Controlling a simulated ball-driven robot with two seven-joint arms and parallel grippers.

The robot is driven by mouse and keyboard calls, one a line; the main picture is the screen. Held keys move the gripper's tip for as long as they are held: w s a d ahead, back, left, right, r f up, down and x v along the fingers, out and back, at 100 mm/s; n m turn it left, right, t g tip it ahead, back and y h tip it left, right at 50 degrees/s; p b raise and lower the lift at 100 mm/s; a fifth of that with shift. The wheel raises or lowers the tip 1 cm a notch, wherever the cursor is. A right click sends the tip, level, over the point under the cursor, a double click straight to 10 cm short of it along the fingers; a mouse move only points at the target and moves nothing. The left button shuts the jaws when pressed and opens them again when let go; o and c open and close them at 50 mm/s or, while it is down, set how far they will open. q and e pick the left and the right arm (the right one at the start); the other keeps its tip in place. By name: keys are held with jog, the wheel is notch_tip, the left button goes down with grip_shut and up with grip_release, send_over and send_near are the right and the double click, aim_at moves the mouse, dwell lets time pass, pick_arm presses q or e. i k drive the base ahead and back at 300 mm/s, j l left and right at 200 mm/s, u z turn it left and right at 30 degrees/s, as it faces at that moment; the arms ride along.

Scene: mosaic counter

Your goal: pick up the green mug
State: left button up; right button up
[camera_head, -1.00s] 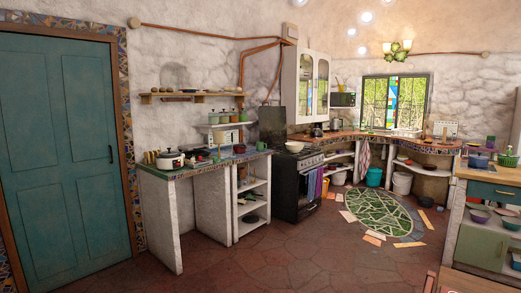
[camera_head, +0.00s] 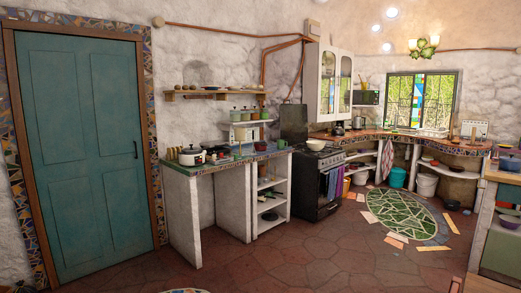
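A small green mug (camera_head: 282,144) stands on the mosaic-topped counter (camera_head: 215,164) against the far wall, at the counter's right end beside the stove. It is small in the view, and its handle is hard to make out. A reddish mug (camera_head: 261,147) stands just to its left. Neither of my grippers is in view, and nothing is seen touching the green mug.
A white pot (camera_head: 191,156) and other kitchenware crowd the counter's left part. A black stove (camera_head: 318,180) with a pale bowl (camera_head: 316,145) stands to the right. The tiled floor (camera_head: 290,255) before the counter is open. A wooden-topped cabinet (camera_head: 503,177) is at far right.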

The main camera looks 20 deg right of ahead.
aim_at(281, 142)
jog(key=i+j, duration=0.7)
jog(key=i+z, duration=0.45)
jog(key=i, duration=0.15)
jog(key=i+j+z, duration=0.25)
jog(key=i+z, duration=0.25)
jog(key=i+l+z, duration=0.1)
jog(key=i+z, duration=0.3)
jog(key=i, duration=0.2)
jog(key=i+j+z, duration=0.1)
jog(key=i+z, duration=0.35)
jog(key=i, duration=0.2)
jog(key=i+u, duration=0.4)
jog(key=i, duration=0.35)
jog(key=i+l+u, duration=0.15)
jog(key=i+u, duration=0.25)
jog(key=i, duration=0.3)
jog(key=i+u, duration=0.35)
jog(key=i, duration=2)
